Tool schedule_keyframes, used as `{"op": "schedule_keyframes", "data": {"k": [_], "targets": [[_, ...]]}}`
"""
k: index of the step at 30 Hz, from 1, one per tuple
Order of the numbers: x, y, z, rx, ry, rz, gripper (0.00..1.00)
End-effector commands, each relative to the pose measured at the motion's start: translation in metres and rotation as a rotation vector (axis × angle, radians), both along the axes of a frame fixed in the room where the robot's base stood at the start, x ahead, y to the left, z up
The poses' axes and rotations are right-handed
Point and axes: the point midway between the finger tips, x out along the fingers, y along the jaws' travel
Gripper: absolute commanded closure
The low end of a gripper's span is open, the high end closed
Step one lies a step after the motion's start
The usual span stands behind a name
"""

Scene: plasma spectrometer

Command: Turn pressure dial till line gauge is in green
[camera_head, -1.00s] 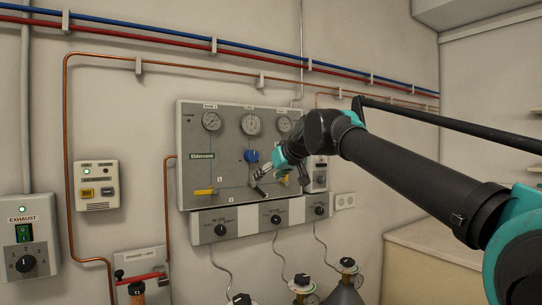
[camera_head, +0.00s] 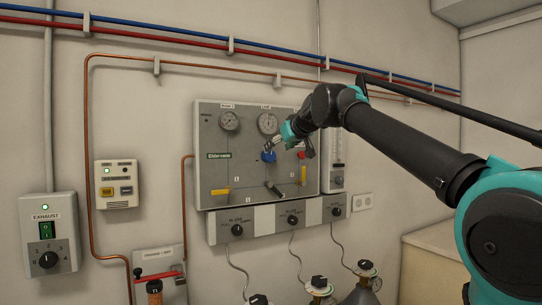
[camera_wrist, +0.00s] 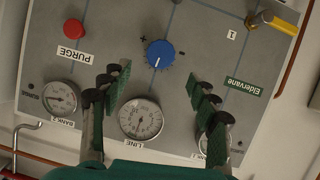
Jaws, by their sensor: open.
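The blue pressure dial (camera_head: 268,156) sits in the middle of the grey Eldervane panel (camera_head: 212,181). In the wrist view the blue dial (camera_wrist: 160,54) has plus and minus marks beside it and a white pointer line. The line gauge (camera_head: 267,123) is above the dial in the head view. In the wrist view the line gauge (camera_wrist: 141,118) shows a white face; its coloured zones are too small to tell. My gripper (camera_head: 288,146) is in front of the panel near the dial. In the wrist view my gripper (camera_wrist: 160,82) is open, its green-padded fingers apart, with the dial beyond and between them.
A red purge button (camera_wrist: 74,29) and the bank 2 gauge (camera_wrist: 60,97) are on the panel. A yellow-handled valve (camera_head: 220,192) is at lower left. Black knobs (camera_head: 236,230) line the strip below. Gas cylinders (camera_head: 319,287) stand under it.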

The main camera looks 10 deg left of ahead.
Motion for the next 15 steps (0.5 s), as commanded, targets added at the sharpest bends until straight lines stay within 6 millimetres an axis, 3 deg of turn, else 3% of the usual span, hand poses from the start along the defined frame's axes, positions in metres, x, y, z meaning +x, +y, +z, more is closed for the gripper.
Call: {"op": "schedule_keyframes", "data": {"k": [6, 15], "targets": [[0.034, 0.020, -0.016, -0.001, 0.000, 0.001, 0.39], [0.059, 0.034, -0.028, -0.001, 0.000, 0.000, 0.39]]}}
